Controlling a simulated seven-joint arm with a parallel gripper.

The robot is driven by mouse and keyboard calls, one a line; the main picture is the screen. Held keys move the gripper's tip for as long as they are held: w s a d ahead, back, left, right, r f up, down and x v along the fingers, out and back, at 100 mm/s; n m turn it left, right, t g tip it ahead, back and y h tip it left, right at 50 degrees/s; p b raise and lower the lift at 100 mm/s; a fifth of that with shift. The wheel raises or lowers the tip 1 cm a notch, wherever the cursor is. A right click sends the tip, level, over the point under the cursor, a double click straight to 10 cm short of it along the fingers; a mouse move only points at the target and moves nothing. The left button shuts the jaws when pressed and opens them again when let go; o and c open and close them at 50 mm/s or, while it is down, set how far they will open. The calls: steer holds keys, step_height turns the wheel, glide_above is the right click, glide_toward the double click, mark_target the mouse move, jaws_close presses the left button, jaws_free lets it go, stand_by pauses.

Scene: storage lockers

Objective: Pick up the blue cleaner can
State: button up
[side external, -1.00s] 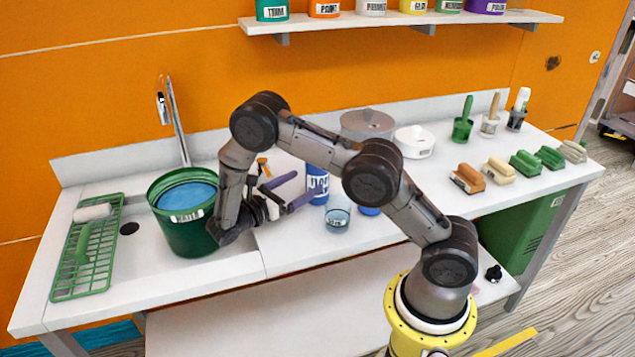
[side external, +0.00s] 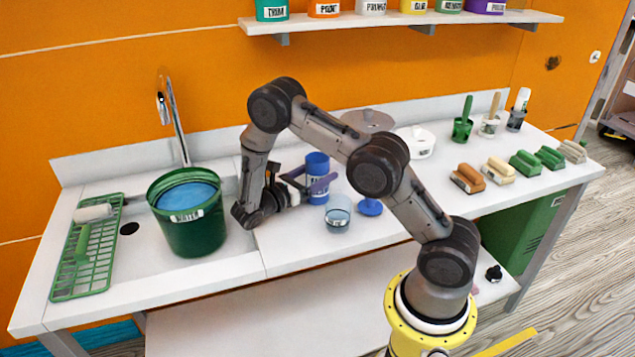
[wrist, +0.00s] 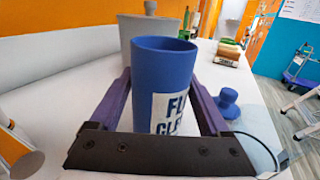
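The blue cleaner can (side external: 317,163) stands upright on the white counter, with a white label partly hidden by a purple finger in the side view. In the wrist view the can (wrist: 165,70) fills the middle, between the two purple fingers, its label facing right of centre. My gripper (side external: 310,182) is level and reaches in from the left, with one finger on each side of the can. The fingers look spread, with narrow gaps beside the can. Contact is hard to judge.
A clear cup of water (side external: 337,214) stands just in front of the can. A small blue knobbed piece (side external: 369,207) lies to its right. A grey lidded pot (wrist: 150,27) is behind. The green bucket (side external: 190,235) stands left of my gripper.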

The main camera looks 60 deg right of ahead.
steer(key=c, duration=1.2)
steer(key=shift+r, duration=0.2)
